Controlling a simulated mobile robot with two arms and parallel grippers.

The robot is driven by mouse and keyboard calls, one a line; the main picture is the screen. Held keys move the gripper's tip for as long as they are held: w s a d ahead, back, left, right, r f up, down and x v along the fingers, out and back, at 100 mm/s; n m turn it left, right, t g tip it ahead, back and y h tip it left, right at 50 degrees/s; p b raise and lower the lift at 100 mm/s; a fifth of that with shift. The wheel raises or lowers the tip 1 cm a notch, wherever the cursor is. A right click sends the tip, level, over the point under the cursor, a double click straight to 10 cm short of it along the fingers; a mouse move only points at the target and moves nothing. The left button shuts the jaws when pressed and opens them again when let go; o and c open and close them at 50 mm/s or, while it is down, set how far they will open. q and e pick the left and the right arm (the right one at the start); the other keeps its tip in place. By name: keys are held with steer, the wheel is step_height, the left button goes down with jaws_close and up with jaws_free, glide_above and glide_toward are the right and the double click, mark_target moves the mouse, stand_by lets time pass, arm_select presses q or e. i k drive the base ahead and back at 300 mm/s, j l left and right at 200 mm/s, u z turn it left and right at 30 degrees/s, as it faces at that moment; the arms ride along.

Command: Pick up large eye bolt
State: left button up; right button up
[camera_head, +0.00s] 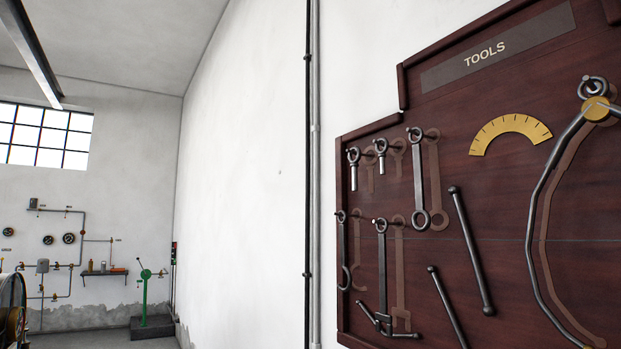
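A dark red-brown tool board (500,190) marked "TOOLS" fills the right side of the head view. Two short grey eye bolts hang from pegs at its upper left. The left eye bolt (353,170) looks longer; the right eye bolt (381,155) looks shorter. I cannot tell for certain which is the large eye bolt. Both hang with the ring up and the shank down, in front of paler outlines on the board. Neither of my grippers is in view.
A long wrench (419,178), a hooked rod (343,250), an anchor-shaped tool (382,270), two straight bars (471,250) and a large caliper (545,190) hang close by. A vertical pipe (315,150) runs left of the board. A green lever stand (145,290) is far left.

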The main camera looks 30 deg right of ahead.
mark_target(354, 164)
steer(key=i+j+z, duration=0.1)
steer(key=i+z, duration=0.3)
steer(key=i, duration=0.15)
steer(key=i+j+z, duration=0.3)
steer(key=i+z, duration=0.15)
steer(key=i+j+z, duration=0.4)
steer(key=i+j, duration=0.1)
steer(key=i, duration=0.05)
